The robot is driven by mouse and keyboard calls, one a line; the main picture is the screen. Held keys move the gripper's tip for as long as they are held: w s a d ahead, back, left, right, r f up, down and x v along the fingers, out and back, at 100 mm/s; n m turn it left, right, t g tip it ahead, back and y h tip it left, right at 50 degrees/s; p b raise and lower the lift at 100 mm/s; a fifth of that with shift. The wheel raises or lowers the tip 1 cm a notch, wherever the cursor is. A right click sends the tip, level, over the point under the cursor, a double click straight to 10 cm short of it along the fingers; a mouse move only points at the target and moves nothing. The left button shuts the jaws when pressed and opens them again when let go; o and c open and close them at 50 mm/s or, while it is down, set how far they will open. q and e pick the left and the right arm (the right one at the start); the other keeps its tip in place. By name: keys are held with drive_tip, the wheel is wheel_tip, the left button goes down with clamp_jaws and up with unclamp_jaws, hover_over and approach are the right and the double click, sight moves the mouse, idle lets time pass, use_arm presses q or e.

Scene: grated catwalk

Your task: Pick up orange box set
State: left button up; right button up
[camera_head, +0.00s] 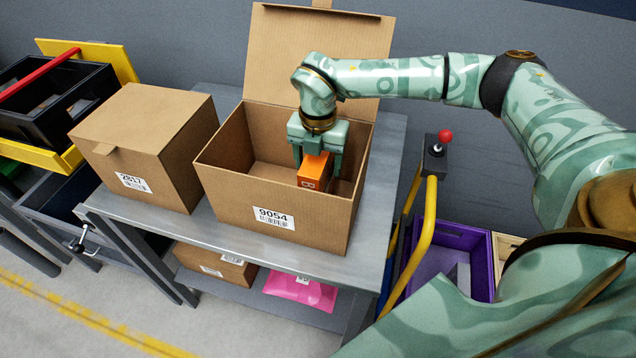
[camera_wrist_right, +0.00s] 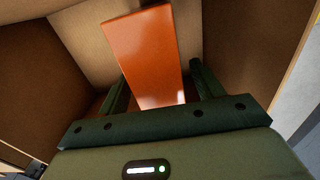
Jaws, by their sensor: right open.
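The orange box set (camera_head: 314,172) is inside the open cardboard box labelled 9054 (camera_head: 240,208). In the right wrist view its glossy orange face (camera_wrist_right: 145,55) stands between the two green fingers. My right gripper (camera_head: 317,172) reaches down into the cardboard box from above, open, with one finger on each side of the orange box set. A gap shows on its right side in the wrist view; contact on the left is hard to tell. The bottom of the orange box set is hidden in the head view. My left gripper is not in view.
A closed cardboard box labelled 2817 (camera_head: 150,145) stands left on the grey table (camera_head: 384,190). The open box's raised lid (camera_head: 270,55) stands behind my right gripper. A yellow rail (camera_head: 422,240), a red-knobbed lever (camera_head: 445,137) and a purple bin (camera_head: 478,255) are at right.

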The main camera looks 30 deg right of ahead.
drive_tip(key=shift+f, duration=0.9)
clamp_jaws()
